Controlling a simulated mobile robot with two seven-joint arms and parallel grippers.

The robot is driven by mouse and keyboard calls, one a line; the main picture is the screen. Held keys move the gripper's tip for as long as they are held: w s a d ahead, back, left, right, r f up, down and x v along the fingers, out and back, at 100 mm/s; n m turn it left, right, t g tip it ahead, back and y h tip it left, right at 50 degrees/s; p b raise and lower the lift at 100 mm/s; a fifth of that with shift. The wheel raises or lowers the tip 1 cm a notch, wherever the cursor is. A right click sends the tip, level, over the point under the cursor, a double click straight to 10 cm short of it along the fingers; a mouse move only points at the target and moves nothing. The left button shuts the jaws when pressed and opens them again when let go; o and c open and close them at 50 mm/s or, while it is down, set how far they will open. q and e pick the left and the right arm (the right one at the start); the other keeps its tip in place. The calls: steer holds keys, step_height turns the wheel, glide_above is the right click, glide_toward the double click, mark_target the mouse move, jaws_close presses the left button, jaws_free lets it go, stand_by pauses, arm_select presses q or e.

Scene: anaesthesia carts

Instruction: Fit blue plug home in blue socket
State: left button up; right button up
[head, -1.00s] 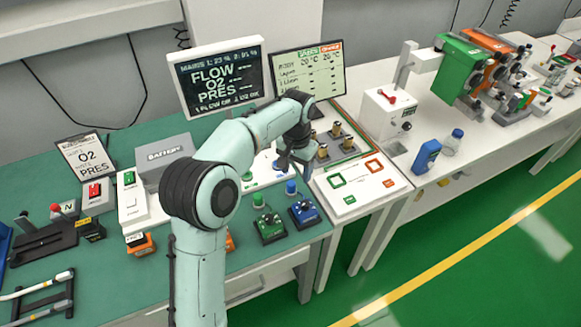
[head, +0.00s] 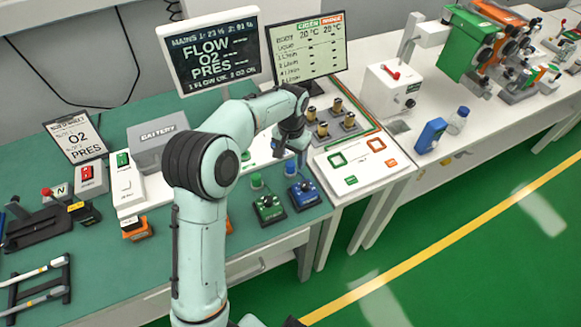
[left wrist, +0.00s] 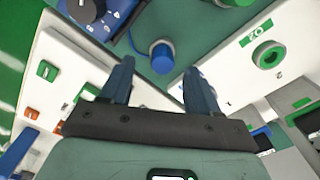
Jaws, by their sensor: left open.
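The blue plug (head: 291,168) stands on the green bench top behind the blue box with a dial (head: 304,194). In the left wrist view the blue plug (left wrist: 161,54) is a round blue cap just beyond the fingertips, roughly centred between them. My left gripper (head: 290,152) is over the blue plug in the head view; its two fingers (left wrist: 157,70) are spread with nothing between them in the left wrist view. A white panel lies behind, partly hidden by my arm. I cannot make out the blue socket.
A green plug (head: 256,180) and a green box with a dial (head: 268,208) stand left of the blue ones. A green socket (left wrist: 268,54) is on the white panel. A white table with brass parts (head: 337,106) and coloured squares adjoins at right.

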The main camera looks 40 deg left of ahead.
mark_target(290, 164)
arm_select(q)
step_height(290, 164, down, 4)
steer(key=shift+s+a, duration=0.1)
steer(key=shift+a, duration=0.05)
steer(key=c, duration=1.1)
steer(key=shift+r, duration=0.1)
